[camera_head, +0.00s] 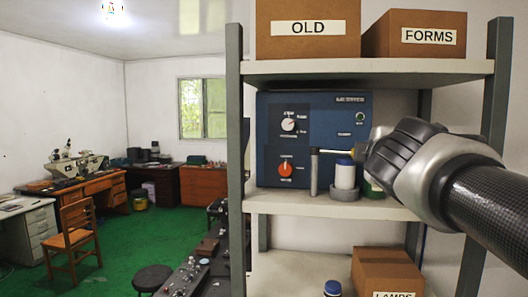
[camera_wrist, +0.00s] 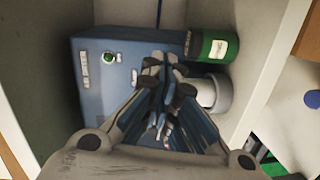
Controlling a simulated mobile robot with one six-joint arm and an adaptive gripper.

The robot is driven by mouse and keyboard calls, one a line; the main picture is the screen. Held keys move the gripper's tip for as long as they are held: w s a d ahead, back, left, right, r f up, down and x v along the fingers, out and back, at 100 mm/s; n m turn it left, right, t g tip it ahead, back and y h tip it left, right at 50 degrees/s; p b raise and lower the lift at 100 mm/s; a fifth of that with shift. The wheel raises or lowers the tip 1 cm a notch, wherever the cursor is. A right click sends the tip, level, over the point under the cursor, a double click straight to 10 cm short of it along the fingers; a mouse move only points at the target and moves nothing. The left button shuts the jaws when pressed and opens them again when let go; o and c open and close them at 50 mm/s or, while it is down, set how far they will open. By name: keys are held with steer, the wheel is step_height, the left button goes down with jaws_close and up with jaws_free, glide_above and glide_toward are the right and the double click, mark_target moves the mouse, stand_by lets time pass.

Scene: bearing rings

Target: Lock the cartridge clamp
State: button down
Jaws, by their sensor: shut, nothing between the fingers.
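On the middle shelf, a white cartridge (camera_head: 345,176) with a blue cap stands upright in a grey round holder (camera_head: 344,195). A grey post (camera_head: 314,174) stands left of it, with a thin horizontal bar (camera_head: 331,151) at its top, reaching right above the cap; these look like the clamp. My gripper (camera_head: 358,153) is just right of the bar, above the cartridge; contact cannot be told. In the wrist view my gripper (camera_wrist: 163,64) is shut and empty in front of the blue unit (camera_wrist: 96,78). The cartridge (camera_wrist: 207,92) and holder (camera_wrist: 222,92) show beside the fingers, partly hidden.
The blue unit (camera_head: 265,145) with a white dial and a red knob stands behind. A green jar (camera_wrist: 212,45) is close by. Upper-shelf boxes (camera_head: 308,28) and the shelf posts (camera_head: 235,160) bound the space. A box (camera_head: 388,268) and blue-capped bottle (camera_head: 332,288) sit below.

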steer(key=shift+w+d, duration=0.35)
steer(key=shift+w, duration=0.2)
steer(key=shift+w+d, duration=0.3)
steer(key=shift+w, duration=0.2)
